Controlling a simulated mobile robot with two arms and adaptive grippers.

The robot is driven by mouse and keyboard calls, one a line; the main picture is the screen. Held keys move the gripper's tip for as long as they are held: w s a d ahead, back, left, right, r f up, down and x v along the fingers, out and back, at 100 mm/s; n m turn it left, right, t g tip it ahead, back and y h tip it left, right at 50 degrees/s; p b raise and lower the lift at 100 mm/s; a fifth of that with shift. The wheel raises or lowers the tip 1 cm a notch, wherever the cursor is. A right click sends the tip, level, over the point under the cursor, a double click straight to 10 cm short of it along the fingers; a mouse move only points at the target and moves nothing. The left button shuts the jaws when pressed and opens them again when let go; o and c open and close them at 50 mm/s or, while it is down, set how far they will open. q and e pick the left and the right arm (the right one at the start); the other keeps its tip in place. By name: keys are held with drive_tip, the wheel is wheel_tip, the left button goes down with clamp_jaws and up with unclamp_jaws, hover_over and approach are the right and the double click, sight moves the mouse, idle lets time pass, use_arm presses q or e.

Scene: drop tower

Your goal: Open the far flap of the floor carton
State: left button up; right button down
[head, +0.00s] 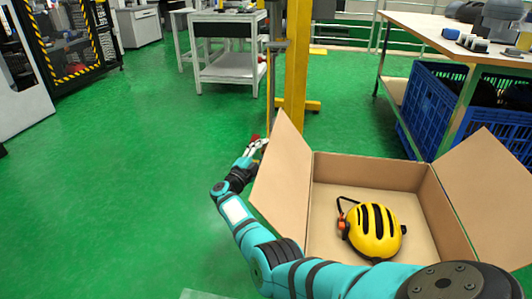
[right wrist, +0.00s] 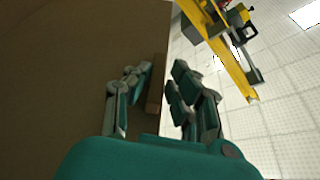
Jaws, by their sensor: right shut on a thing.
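The open floor carton (head: 370,172) stands at lower right with a yellow helmet (head: 375,232) inside. Its left-hand flap (head: 283,168) stands up, leaning outward; its right-hand flap (head: 487,185) is spread outward. No raised flap shows along the wall at the back, and my arm hides the near side. My right gripper (head: 258,146) is at the outer edge of the left-hand flap, shut on it. In the right wrist view, the gripper's fingers (right wrist: 163,76) lie either side of the edge of a brown board (right wrist: 70,70). My left gripper is not in view.
A yellow post (head: 297,65) stands just behind the carton. A workbench (head: 440,35) with blue crates (head: 432,105) beneath is at right. A white trolley (head: 228,68) stands farther back. Green floor at left is clear.

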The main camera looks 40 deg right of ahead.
drive_tip(key=shift+s+a+f, duration=0.1)
drive_tip(key=shift+s+f, duration=0.05)
drive_tip(key=shift+f, duration=0.55)
drive_tip(key=c, duration=1.3)
unclamp_jaws()
drive_tip(key=shift+r, duration=0.15)
drive_tip(key=shift+r, duration=0.15)
drive_tip(key=v, duration=1.1)
drive_tip(key=shift+a, duration=0.35)
drive_tip(key=shift+n, duration=0.3)
